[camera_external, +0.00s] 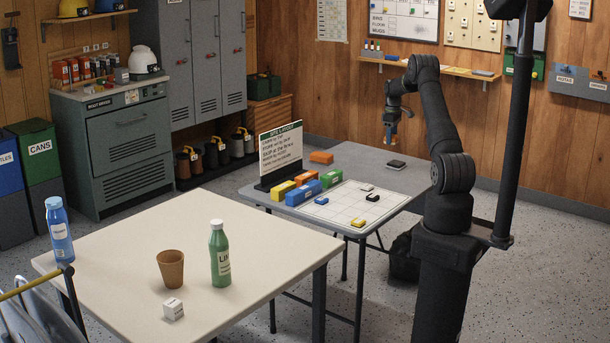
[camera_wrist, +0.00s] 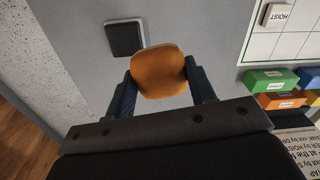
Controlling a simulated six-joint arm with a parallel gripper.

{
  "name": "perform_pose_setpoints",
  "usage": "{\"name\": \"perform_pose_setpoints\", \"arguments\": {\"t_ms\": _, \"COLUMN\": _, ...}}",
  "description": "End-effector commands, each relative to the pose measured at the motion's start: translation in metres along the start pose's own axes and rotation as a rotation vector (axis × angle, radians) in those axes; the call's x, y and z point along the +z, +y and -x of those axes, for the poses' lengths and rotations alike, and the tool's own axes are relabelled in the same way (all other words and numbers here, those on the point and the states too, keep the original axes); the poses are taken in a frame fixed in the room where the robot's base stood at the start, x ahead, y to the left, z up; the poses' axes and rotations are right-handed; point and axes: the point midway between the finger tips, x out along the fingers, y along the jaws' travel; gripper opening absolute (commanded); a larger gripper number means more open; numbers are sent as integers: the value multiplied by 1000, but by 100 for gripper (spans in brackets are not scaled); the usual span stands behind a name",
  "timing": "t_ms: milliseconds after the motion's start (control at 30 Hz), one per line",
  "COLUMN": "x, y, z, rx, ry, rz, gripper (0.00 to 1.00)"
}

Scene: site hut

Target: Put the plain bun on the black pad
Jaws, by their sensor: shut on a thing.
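The plain bun (camera_wrist: 158,72) is round and golden brown, with no marking visible on it. My gripper (camera_wrist: 160,84) is shut on it, one blue finger on each side. In the external view my gripper (camera_external: 391,134) hangs above the far part of the grey table, and the bun is a small, partly hidden patch between the fingers. The black pad (camera_external: 396,164) lies on the grey table below and slightly right of my gripper. In the wrist view the black pad (camera_wrist: 125,39) is beyond the bun, up and left, with its top bare.
A white grid board (camera_external: 340,210) with small blocks lies on the grey table (camera_external: 362,158). Coloured blocks (camera_external: 306,192) and an upright sign (camera_external: 281,155) stand to its left. The table around the pad is clear. A cream table (camera_external: 190,250) with bottles and a cup is nearer.

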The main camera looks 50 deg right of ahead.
Motion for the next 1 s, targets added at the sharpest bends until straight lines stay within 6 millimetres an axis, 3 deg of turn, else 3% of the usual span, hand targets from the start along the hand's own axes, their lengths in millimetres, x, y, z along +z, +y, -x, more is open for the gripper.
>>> {"name": "perform_pose_setpoints", "arguments": {"t_ms": 33, "x": 25, "y": 17, "z": 1, "rx": 0, "ry": 0, "rz": -38, "gripper": 27}}
{"name": "perform_pose_setpoints", "arguments": {"t_ms": 200, "x": 84, "y": 51, "z": 2, "rx": 0, "ry": 0, "rz": -124, "gripper": 27}}
{"name": "perform_pose_setpoints", "arguments": {"t_ms": 333, "x": 111, "y": 65, "z": 3, "rx": 0, "ry": 0, "rz": -162, "gripper": 27}}
{"name": "perform_pose_setpoints", "arguments": {"t_ms": 433, "x": 119, "y": 69, "z": 2, "rx": 0, "ry": 0, "rz": -175, "gripper": 27}}
{"name": "perform_pose_setpoints", "arguments": {"t_ms": 567, "x": 105, "y": 70, "z": -9, "rx": -1, "ry": -1, "rz": -176, "gripper": 27}}
{"name": "perform_pose_setpoints", "arguments": {"t_ms": 800, "x": 50, "y": 69, "z": -42, "rx": -1, "ry": -1, "rz": -174, "gripper": 27}}
{"name": "perform_pose_setpoints", "arguments": {"t_ms": 1000, "x": 16, "y": 69, "z": -62, "rx": 0, "ry": 0, "rz": -177, "gripper": 27}}
